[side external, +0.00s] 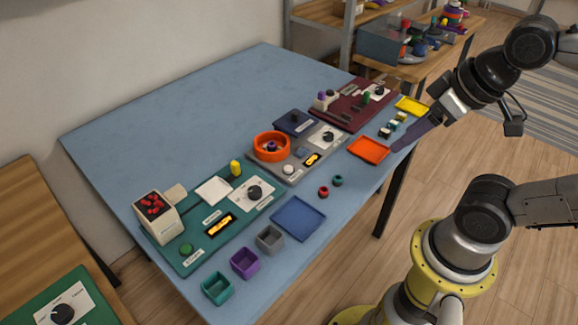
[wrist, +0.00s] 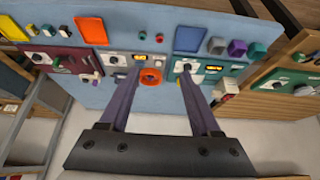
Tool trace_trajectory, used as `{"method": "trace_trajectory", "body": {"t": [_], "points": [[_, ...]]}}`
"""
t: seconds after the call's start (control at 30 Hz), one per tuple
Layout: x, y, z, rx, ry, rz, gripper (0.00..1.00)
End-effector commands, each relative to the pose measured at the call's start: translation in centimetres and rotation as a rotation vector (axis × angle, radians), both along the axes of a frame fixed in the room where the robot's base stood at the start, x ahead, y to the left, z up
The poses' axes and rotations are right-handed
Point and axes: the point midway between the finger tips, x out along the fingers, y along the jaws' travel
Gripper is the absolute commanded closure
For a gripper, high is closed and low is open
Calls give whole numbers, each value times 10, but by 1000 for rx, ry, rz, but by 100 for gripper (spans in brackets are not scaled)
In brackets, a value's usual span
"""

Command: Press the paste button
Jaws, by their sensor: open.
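I cannot read which button is labelled paste. A green button (side external: 186,249) is on the green panel (side external: 172,258) at the front left, beside a cream hopper of red pieces (side external: 153,206). A white round button (side external: 289,170) is on the grey panel (side external: 318,152), next to an orange ring-shaped bowl (side external: 270,147). My gripper (side external: 397,147) is raised near the table's right edge, beside the orange tray, apart from the buttons. In the wrist view my gripper (wrist: 160,68) has its two long purple fingers wide apart and empty, with the orange bowl (wrist: 151,77) seen between them.
An orange tray (side external: 368,150), a yellow tray (side external: 411,106) and a blue tray (side external: 298,218) lie along the near side. Grey (side external: 270,238), purple (side external: 245,263) and teal (side external: 218,288) cups stand at the front. A dark red panel (side external: 355,104) is behind. The table's far left is clear.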

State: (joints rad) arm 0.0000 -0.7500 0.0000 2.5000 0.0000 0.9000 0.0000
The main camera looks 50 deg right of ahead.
Motion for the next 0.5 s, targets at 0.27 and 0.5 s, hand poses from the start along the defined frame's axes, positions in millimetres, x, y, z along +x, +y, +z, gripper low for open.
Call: {"method": "trace_trajectory", "body": {"t": [0.27,0.5], "points": [[0,0,0,0,0,0,43],[0,0,0,0,0,0,86]]}}
